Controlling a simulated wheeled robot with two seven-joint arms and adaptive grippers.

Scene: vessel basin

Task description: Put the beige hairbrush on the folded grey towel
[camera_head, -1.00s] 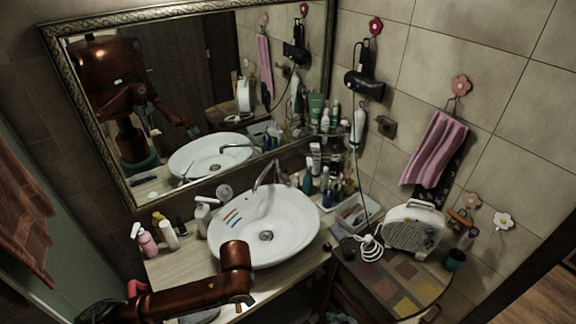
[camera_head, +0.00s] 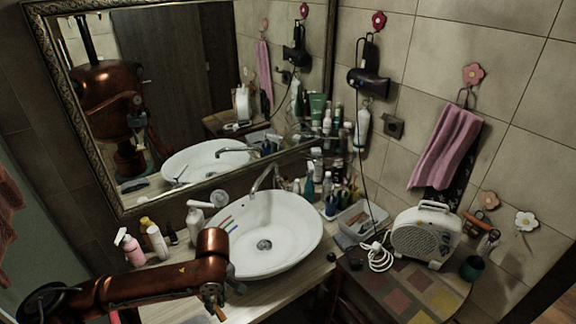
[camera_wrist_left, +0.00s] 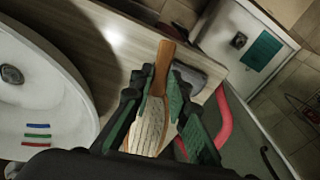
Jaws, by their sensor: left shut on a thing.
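My left gripper (camera_wrist_left: 158,105) is shut on the beige hairbrush (camera_wrist_left: 152,125). In the left wrist view its brown handle points away past the fingertips, and its pale bristle side lies between the green finger pads. In the head view the left gripper (camera_head: 215,302) is in front of the basin, over the counter's front part; the brush can hardly be made out there. A grey cloth, seemingly the folded grey towel (camera_wrist_left: 208,75), lies on the counter edge just beyond the fingers, partly hidden by them. I cannot tell whether the brush touches it. My right gripper is not in view.
The white basin (camera_head: 290,225) with its tap (camera_head: 265,178) stands beside the gripper. Bottles, including a pink one (camera_head: 132,252), stand at the left. A heater (camera_head: 425,235) and its cable occupy the tiled table at the right. A red curved thing (camera_wrist_left: 224,118) is near the counter edge.

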